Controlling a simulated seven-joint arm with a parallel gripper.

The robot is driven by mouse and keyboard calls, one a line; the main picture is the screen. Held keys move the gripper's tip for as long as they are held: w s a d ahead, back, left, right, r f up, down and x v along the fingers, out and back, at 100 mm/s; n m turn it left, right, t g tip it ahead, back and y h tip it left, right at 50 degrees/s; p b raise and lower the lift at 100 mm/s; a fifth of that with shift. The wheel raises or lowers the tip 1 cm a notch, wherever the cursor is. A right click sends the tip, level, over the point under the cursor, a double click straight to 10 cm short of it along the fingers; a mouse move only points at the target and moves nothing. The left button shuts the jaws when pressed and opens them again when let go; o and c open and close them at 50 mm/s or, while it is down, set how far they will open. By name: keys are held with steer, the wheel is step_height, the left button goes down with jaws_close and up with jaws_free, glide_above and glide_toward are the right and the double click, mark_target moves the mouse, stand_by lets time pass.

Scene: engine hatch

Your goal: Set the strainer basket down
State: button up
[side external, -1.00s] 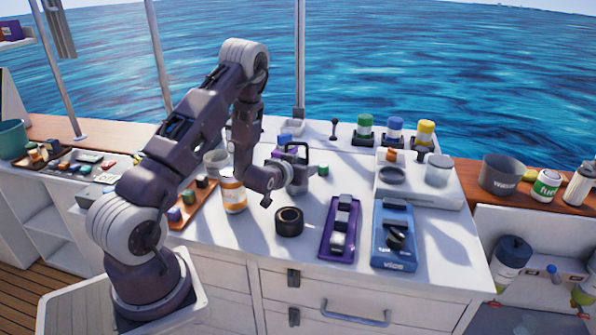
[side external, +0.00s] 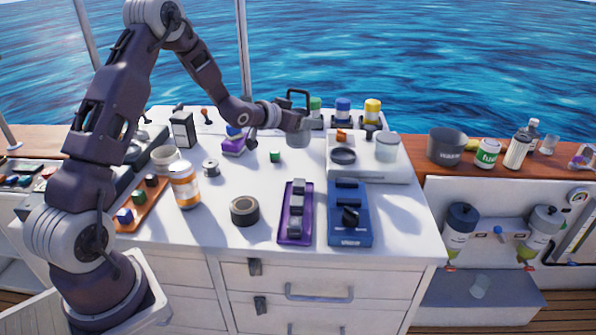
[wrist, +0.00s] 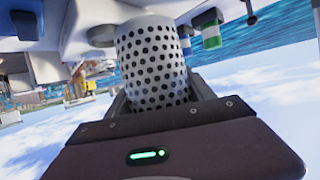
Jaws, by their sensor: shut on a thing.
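The strainer basket (side external: 299,134) is a grey perforated cup with a dark loop handle on top. In the side view it is at the back of the counter, by the left end of the white raised block (side external: 384,171), and seems held above the surface. My gripper (side external: 292,121) reaches it from the left and is shut on it. In the wrist view the basket (wrist: 155,62) fills the space between my fingers, its dark holes showing. The white block has a dark round opening (side external: 343,156) to the right of the basket.
A clear jar (side external: 387,147) stands on the white block. Green, blue and yellow-capped containers (side external: 343,110) stand behind. A small green piece (side external: 275,156) lies below left of the basket. A black ring (side external: 244,210), purple tray (side external: 296,225) and blue device (side external: 349,226) lie in front.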

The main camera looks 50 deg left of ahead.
steer(key=f, duration=0.6)
steer(key=w+f, duration=0.1)
steer(key=f, duration=0.3)
steer(key=shift+d, duration=0.25)
steer(key=shift+f, duration=0.1)
steer(key=o, duration=1.4)
steer(key=shift+o, duration=0.2)
